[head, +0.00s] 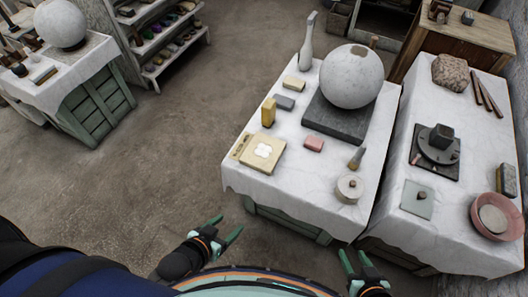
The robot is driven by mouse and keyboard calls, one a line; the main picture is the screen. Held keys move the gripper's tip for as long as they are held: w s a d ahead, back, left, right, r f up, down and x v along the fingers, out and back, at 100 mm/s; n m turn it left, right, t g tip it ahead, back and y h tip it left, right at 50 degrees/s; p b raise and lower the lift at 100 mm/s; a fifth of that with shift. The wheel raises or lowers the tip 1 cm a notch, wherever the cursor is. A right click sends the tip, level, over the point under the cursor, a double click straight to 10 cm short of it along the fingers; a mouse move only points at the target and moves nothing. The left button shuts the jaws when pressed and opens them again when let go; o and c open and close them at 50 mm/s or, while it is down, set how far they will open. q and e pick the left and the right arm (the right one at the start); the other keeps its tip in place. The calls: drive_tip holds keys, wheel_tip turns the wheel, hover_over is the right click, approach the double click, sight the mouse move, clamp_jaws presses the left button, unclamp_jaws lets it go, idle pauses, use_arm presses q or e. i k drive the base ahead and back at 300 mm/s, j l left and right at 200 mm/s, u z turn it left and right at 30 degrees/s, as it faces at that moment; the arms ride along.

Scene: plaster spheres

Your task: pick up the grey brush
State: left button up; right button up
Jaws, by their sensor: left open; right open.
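A small grey block (284,102) lies on the near white-clothed table (238,183), between a cream block and an upright yellow one; it may be the grey brush, but its bristles are too small to tell. A short brush-like piece (356,158), grey with a tan end, stands or leans near that table's right side. My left gripper (226,226) is open and empty below the table's front left corner in the picture. My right gripper (352,254) is open and empty below the table's front right. Both are apart from everything on the table.
A large white sphere (352,76) sits on a dark slab (336,122). Floor (180,150) is clear at left.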

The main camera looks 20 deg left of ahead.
sight(355, 160)
drive_tip(key=i+j+z, duration=0.25)
drive_tip(key=i+j, duration=0.4)
drive_tip(key=i, duration=0.1)
